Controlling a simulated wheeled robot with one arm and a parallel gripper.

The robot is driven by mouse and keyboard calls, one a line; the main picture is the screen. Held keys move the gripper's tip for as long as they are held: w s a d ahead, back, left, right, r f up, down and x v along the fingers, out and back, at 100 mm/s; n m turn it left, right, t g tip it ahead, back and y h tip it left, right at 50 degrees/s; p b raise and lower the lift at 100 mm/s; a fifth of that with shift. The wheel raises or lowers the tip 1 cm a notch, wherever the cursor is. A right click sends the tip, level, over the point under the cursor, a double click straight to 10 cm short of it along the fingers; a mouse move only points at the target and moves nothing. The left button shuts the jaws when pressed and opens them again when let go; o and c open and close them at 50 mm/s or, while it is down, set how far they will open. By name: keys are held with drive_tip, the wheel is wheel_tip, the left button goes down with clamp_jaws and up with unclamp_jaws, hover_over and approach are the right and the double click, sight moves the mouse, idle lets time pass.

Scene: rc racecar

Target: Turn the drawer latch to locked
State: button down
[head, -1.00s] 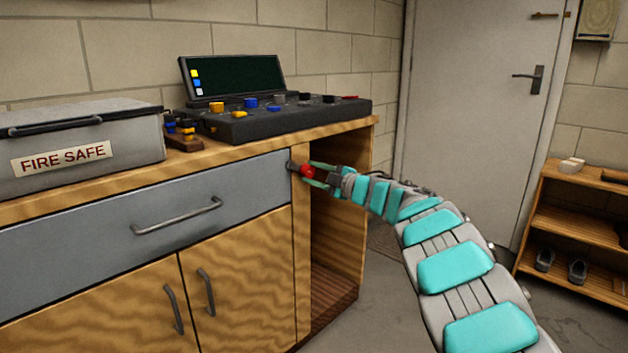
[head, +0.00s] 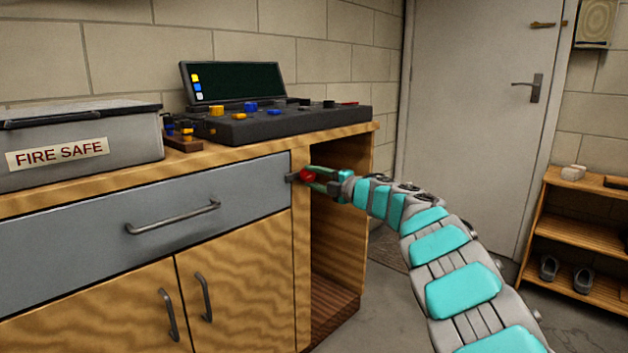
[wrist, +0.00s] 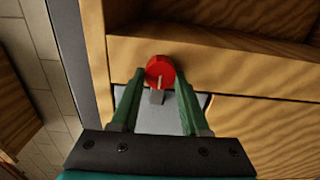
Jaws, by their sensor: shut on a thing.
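The drawer latch has a round red knob (head: 307,175) on the wooden post just right of the grey drawer front (head: 75,228). A short dark bar (head: 291,177) beside the knob lies about level and reaches toward the drawer's right edge. My gripper (head: 313,177) has its green fingers on either side of the knob and is shut on it. In the wrist view, the red knob (wrist: 160,70) sits between the fingertips with a pale line on its face, and a small grey tab (wrist: 157,97) shows below it. The drawer looks closed.
A grey case marked FIRE SAFE (head: 80,140) and a dark control console (head: 285,122) stand on the wooden worktop. An open compartment (head: 338,230) lies below my gripper. A shelf (head: 585,235) stands at the right by the door (head: 470,110).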

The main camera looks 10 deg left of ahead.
drive_tip(key=shift+a+f, duration=0.1)
drive_tip(key=shift+c, duration=2)
unclamp_jaws()
drive_tip(key=shift+s+d, duration=0.1)
drive_tip(key=shift+d, duration=0.1)
drive_tip(key=v, duration=0.7)
drive_tip(key=shift+s+d+b, duration=0.2)
drive_tip(key=shift+b, duration=0.15)
